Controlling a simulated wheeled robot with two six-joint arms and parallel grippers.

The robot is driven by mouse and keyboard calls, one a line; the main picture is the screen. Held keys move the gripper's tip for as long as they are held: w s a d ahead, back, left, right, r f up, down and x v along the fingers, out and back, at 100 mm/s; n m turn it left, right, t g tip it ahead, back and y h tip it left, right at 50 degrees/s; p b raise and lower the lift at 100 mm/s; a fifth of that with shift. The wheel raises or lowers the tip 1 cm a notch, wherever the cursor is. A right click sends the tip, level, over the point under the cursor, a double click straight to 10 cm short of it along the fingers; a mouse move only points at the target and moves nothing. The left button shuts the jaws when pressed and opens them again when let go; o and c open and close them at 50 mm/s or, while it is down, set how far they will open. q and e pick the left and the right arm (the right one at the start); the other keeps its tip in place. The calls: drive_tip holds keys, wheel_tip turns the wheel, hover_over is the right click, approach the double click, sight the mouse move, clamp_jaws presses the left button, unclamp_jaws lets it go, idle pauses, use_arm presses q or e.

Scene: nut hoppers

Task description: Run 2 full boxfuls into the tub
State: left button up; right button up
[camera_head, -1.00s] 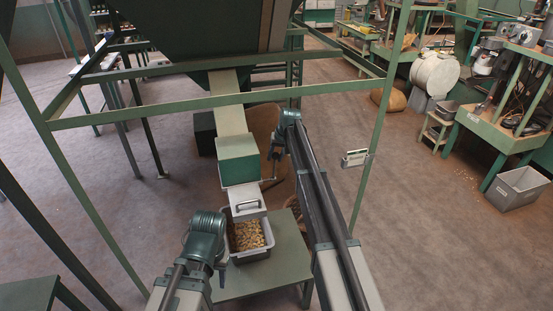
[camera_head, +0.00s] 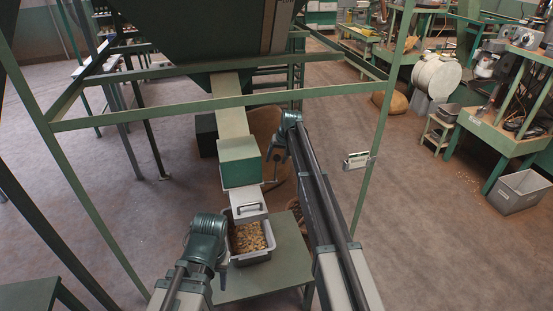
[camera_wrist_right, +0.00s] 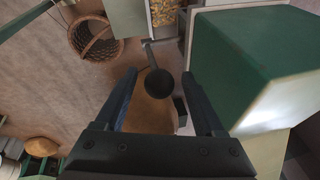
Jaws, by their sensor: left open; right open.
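The grey tub (camera_head: 272,246) stands on a green table and holds a layer of brown nuts (camera_head: 247,237). Above it is a green box (camera_head: 239,162) on the pale chute, with a white, handled plate (camera_head: 247,201) at its lower end over the tub. My right gripper (camera_head: 275,162) is beside the box's right side. In the right wrist view my right gripper (camera_wrist_right: 160,92) is open, with a lever's black ball knob (camera_wrist_right: 158,83) showing between its fingers; contact is not visible. My left gripper (camera_head: 221,272) is open and empty at the tub's left side.
A large dark green hopper (camera_head: 200,35) hangs over the chute (camera_head: 231,115). Green frame bars cross in front of it. A wicker basket (camera_wrist_right: 95,38) is on the floor in the right wrist view.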

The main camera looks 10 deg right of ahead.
drive_tip(key=p+v, duration=1.3)
drive_tip(key=shift+r, duration=0.35)
drive_tip(key=s+a+f+n+g+b, duration=0.1)
drive_tip(key=s+a+f+b, duration=0.1)
drive_tip(key=s+a, duration=0.4)
drive_tip(key=s+a+f+n+h+b, duration=0.1)
drive_tip(key=s+a+f+b, duration=0.15)
drive_tip(key=s, duration=0.55)
drive_tip(key=s+a+f+n+g+b, duration=0.1)
drive_tip(key=s+a+f+b, duration=0.15)
drive_tip(key=s+a, duration=0.3)
drive_tip(key=s+a+f+n+h+b, duration=0.1)
drive_tip(key=s+a+f+b, duration=0.1)
drive_tip(key=s, duration=1)
drive_tip(key=s+a+f+n+g+h+b, duration=0.1)
drive_tip(key=s+a+f+b, duration=0.1)
drive_tip(key=s, duration=1)
wheel_tip(320, 180, down, 2)
drive_tip(key=shift+s+a+f+n+b, duration=0.25)
drive_tip(key=shift+n+b, duration=0.15)
drive_tip(key=shift+b, duration=0.3)
